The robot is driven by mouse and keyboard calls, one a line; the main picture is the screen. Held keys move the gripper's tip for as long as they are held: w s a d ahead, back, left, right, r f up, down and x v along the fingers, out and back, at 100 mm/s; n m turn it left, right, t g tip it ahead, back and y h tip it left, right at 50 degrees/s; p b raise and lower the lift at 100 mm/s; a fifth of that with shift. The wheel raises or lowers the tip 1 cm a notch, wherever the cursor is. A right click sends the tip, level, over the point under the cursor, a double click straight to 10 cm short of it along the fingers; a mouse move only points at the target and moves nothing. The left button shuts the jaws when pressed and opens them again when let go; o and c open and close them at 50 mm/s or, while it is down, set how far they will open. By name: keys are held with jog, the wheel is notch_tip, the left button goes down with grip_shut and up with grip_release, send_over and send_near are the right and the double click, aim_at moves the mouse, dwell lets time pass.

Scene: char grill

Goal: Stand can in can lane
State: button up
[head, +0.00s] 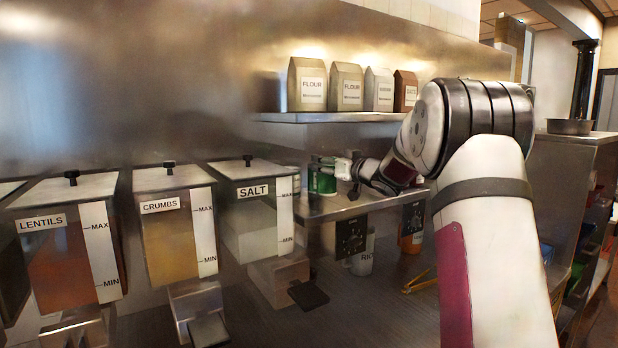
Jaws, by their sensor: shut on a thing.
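A green can (323,183) is at the left end of the lower metal shelf (325,210), upright as far as it shows. My gripper (330,167) reaches in from the right and is shut on the can near its top. The fingers and part of the can's right side overlap, so the grip is small and partly hidden. I cannot tell whether the can's base touches the shelf. No marked can lane can be made out from here.
Paper bags marked flour (313,85) and others stand on the upper shelf (330,117) above my gripper. Dispensers of lentils (70,240), crumbs (170,220) and salt (255,205) stand to the left. Yellow tongs (418,283) lie on the counter below.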

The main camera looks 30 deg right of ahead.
jog(key=w+a+f, duration=0.3)
jog(key=w+f, duration=0.1)
jog(key=shift+w, duration=0.2)
dwell(0.3)
jog(key=shift+a+f, duration=0.1)
jog(key=o, duration=1.5)
jog(key=shift+o, duration=0.2)
